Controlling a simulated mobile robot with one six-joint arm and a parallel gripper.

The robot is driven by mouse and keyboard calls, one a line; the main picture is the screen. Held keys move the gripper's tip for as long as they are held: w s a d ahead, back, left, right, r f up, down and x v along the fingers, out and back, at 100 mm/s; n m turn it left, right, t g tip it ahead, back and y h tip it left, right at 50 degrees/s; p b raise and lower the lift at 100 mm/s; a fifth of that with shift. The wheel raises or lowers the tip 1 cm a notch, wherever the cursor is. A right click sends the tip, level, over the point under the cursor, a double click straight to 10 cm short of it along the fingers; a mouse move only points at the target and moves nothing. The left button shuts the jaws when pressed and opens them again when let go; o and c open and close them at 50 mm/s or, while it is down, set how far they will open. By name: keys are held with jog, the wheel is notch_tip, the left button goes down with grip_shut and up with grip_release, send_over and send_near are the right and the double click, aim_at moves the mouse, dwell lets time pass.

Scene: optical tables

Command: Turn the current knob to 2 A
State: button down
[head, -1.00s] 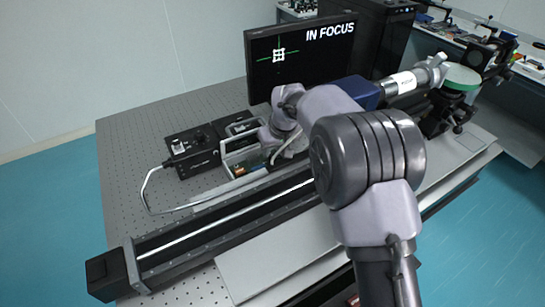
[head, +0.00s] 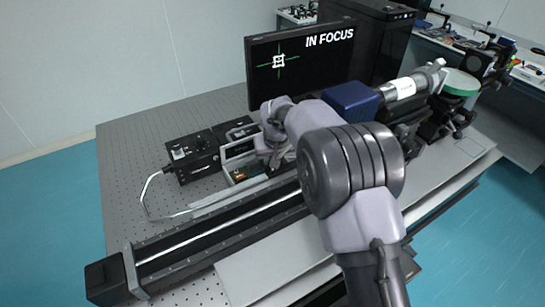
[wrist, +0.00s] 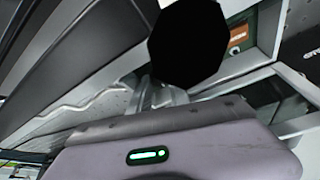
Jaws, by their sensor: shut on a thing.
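A black, many-sided knob (wrist: 188,45) fills the upper middle of the wrist view, in front of my gripper's lilac body. My gripper (head: 272,160) is shut on it; the knob hides most of the fingertips. In the head view my gripper is at the pale grey open-sided unit (head: 229,169) on the table, and my wrist covers the knob. An orange-brown part (wrist: 238,36) shows inside a light frame beside the knob. No current reading or knob scale is legible.
Black control boxes (head: 192,157) with a cable stand left of the unit. A long black rail (head: 215,240) runs in front. A monitor (head: 300,65) reading IN FOCUS stands behind. A blue block (head: 350,100) is close right of my arm. The table's left side is clear.

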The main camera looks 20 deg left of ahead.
jog(key=shift+m, duration=0.4)
jog(key=c, duration=1.5)
grip_release()
jog(key=p+v, duration=0.5)
jog(key=v, duration=1.2)
jog(key=shift+s+r, duration=0.15)
jog(key=shift+s, duration=0.1)
jog(key=shift+a, duration=0.1)
